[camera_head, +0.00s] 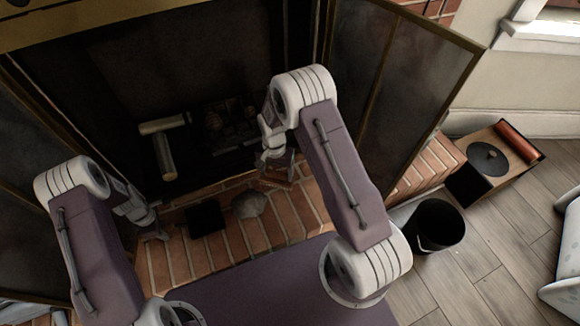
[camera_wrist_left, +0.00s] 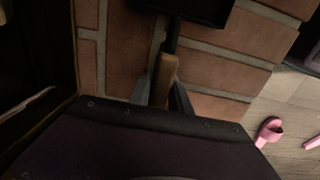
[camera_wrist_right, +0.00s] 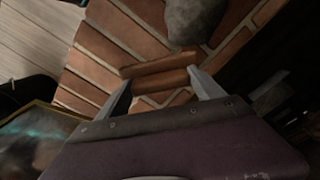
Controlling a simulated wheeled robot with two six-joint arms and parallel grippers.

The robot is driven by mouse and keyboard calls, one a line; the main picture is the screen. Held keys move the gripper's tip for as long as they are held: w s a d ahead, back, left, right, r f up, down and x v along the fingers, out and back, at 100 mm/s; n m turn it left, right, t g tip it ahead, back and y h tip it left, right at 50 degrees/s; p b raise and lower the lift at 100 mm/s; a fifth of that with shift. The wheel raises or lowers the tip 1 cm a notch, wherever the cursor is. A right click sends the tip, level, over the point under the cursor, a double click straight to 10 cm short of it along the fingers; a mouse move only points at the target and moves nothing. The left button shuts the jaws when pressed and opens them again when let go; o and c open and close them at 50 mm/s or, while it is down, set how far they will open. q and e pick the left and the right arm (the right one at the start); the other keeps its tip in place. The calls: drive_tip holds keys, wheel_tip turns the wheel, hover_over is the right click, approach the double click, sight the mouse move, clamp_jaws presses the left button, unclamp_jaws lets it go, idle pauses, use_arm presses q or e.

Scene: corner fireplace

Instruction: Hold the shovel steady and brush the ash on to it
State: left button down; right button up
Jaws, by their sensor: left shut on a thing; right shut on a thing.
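The black shovel (camera_head: 206,219) lies low over the brick hearth, its pan beside the grey ash heap (camera_head: 248,204). My left gripper (camera_head: 152,228) is shut on the shovel's wooden handle (camera_wrist_left: 165,78); the black pan (camera_wrist_left: 190,8) shows at the top of the left wrist view. My right gripper (camera_head: 277,172) is above and to the right of the ash. In the right wrist view it is shut on a wooden brush piece (camera_wrist_right: 160,80), between its fingers. The ash (camera_wrist_right: 193,20) lies beyond it there. The brush's bristles cannot be made out.
Firewood logs (camera_head: 164,145) lie in the dark fireplace behind the hearth. A folding screen panel (camera_head: 400,75) stands at right. A black bucket (camera_head: 437,225) and a wooden box (camera_head: 496,160) stand on the floor at right. Pink slippers (camera_wrist_left: 269,131) lie on the floor.

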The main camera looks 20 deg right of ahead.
sight(269, 186)
drive_tip(key=a+m, duration=0.1)
drive_tip(key=m, duration=0.1)
drive_tip(key=a+m, duration=0.1)
drive_tip(key=m, duration=0.1)
drive_tip(key=a+m, duration=0.1)
drive_tip(key=m, duration=0.2)
drive_tip(key=shift+s+a+f, duration=0.15)
drive_tip(key=shift+a+f, duration=0.1)
drive_tip(key=shift+f, duration=0.1)
drive_tip(key=shift+f, duration=2.9)
drive_tip(key=shift+f, duration=0.55)
drive_tip(key=shift+s+a+f, duration=0.1)
drive_tip(key=shift+a+f, duration=0.05)
drive_tip(key=shift+a, duration=1.15)
drive_tip(key=shift+a, duration=0.2)
drive_tip(key=shift+s+a, duration=0.1)
drive_tip(key=shift+a, duration=1.05)
